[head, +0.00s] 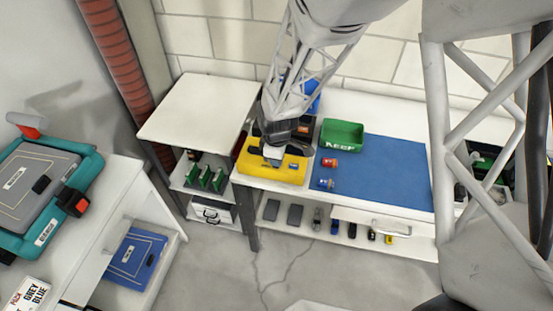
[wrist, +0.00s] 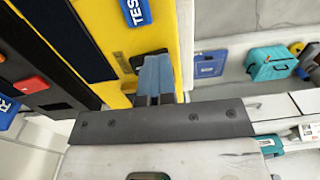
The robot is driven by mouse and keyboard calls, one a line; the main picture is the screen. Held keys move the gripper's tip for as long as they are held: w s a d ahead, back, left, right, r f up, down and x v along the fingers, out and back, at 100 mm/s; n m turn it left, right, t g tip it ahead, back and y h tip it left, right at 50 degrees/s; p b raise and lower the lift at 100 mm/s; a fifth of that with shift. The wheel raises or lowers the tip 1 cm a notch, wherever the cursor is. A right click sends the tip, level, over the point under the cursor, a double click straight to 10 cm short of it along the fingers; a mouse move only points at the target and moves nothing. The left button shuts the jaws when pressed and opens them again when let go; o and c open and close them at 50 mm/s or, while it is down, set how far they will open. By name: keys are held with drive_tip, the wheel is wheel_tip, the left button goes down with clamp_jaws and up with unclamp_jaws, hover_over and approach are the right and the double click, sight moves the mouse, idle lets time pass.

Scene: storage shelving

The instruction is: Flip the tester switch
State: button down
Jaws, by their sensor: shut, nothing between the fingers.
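The yellow tester (head: 257,168) stands at the left end of the workbench in the head view. Its yellow face (wrist: 90,20) fills the upper left of the wrist view, with a blue label (wrist: 137,11) reading "TES…". A small dark switch-like part (wrist: 124,60) shows on that face below the label, partly hidden by my fingers. My gripper (wrist: 155,66) is shut and empty, its fingertips close in front of the face beside this part. I cannot tell whether they touch. In the head view my gripper (head: 273,154) is over the tester and its tips are unclear.
A green bin (head: 342,134) and a blue mat (head: 383,170) lie right of the tester. A black panel with a red button (wrist: 31,85) is left in the wrist view. A white-topped cabinet (head: 200,105) stands left.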

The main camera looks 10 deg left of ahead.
drive_tip(key=shift+s+d+f, duration=0.15)
drive_tip(key=shift+s+f, duration=0.2)
drive_tip(key=shift+f, duration=0.35)
drive_tip(key=shift+w+r, duration=0.15)
drive_tip(key=shift+w, duration=0.65)
drive_tip(key=shift+s+d, duration=0.1)
wheel_tip(320, 180, up, 15)
drive_tip(key=w, duration=0.1)
drive_tip(key=shift+a, duration=0.25)
drive_tip(key=shift+w+r, duration=0.1)
drive_tip(key=shift+w, duration=0.05)
drive_tip(key=shift+w+a+g, duration=0.1)
drive_tip(key=shift+w+g, duration=0.05)
drive_tip(key=shift+g, duration=0.45)
